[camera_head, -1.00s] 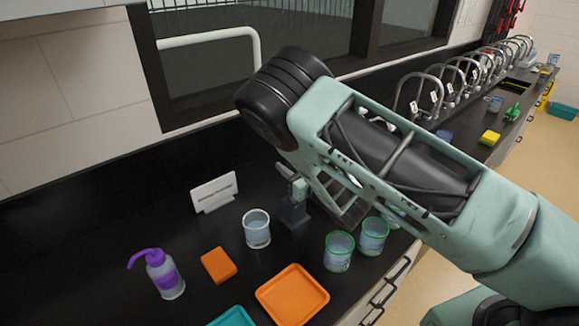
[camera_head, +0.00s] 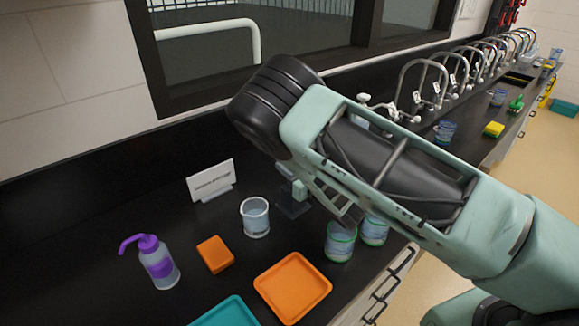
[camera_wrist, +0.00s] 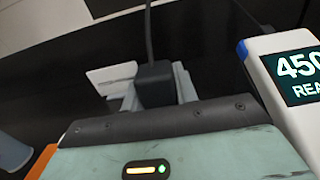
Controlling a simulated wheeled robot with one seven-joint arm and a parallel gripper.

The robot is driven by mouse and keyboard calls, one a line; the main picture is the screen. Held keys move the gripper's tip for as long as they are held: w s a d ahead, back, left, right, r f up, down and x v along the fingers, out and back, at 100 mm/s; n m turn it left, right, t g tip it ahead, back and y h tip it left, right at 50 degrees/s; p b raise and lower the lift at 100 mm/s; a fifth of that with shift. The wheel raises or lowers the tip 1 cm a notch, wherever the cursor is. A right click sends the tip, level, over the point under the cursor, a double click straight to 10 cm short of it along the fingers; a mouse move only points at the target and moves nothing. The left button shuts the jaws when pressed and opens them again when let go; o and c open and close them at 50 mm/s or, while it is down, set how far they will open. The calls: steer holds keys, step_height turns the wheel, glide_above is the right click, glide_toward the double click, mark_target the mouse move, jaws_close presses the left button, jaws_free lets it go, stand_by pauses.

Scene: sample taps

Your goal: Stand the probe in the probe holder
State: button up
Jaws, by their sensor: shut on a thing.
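In the wrist view the probe (camera_wrist: 155,84) shows as a black block with a dark cable running up from its top. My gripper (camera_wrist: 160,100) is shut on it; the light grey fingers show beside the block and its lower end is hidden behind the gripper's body. In the head view my arm hides most of the gripper. A dark stand, seemingly the probe holder (camera_head: 293,208), is on the counter just below the gripper end, partly covered. I cannot tell whether the probe touches or enters it.
A meter (camera_wrist: 290,80) with a lit display stands close at right in the wrist view. A beaker (camera_head: 255,218), white sign (camera_head: 211,181), orange block (camera_head: 215,254), orange tray (camera_head: 292,288), wash bottle (camera_head: 158,263) and green-rimmed beakers (camera_head: 340,243) surround the holder. Taps (camera_head: 422,85) line the back.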

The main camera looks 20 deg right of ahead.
steer(key=shift+f, duration=0.1)
steer(key=o, duration=1.6)
steer(key=shift+r+v, duration=0.15)
steer(key=shift+v, duration=0.85)
steer(key=shift+r+v, duration=0.15)
steer(key=shift+v, duration=0.85)
steer(key=shift+r+v, duration=0.2)
steer(key=shift+v, duration=0.8)
